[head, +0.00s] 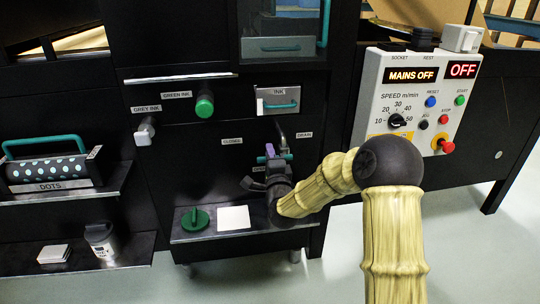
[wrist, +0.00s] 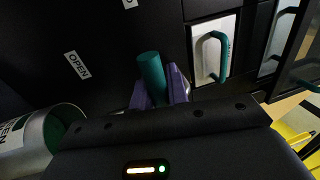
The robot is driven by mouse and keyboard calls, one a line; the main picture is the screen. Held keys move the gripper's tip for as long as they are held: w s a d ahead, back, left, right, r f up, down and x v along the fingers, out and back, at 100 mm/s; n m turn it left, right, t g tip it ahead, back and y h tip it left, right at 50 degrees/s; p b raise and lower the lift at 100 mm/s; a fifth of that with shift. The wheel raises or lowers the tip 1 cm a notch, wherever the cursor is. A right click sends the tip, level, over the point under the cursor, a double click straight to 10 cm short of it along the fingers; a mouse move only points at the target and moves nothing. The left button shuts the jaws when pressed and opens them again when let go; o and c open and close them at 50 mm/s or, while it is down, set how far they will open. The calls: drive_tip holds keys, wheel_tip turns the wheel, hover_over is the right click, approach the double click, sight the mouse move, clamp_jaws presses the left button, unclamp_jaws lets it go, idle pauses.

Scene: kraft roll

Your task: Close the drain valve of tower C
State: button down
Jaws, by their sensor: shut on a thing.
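The drain valve's teal lever (head: 269,149) stands on the black tower front, near the CLOSED label (head: 232,141) and the OPEN label (head: 258,169). My gripper (head: 276,156) has its purple fingertips shut around the lever. In the wrist view, the teal lever (wrist: 152,74) sticks out between the purple fingers (wrist: 164,88), and the OPEN label (wrist: 77,65) lies to its left. The valve body is hidden behind my gripper. I cannot tell the lever's exact angle between the labels.
Above right is a panel with a teal handle (head: 280,105). A green knob (head: 204,105) is above left. Below, a shelf (head: 185,236) holds a green item (head: 195,219) and a white square (head: 233,217). A control box (head: 412,100) reading MAINS OFF is at right.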

drive_tip(key=c, duration=1.4)
unclamp_jaws()
drive_tip(key=shift+o, duration=0.2)
drive_tip(key=p+v, duration=0.6)
drive_tip(key=v, duration=1.1)
drive_tip(key=shift+s+f, duration=0.2)
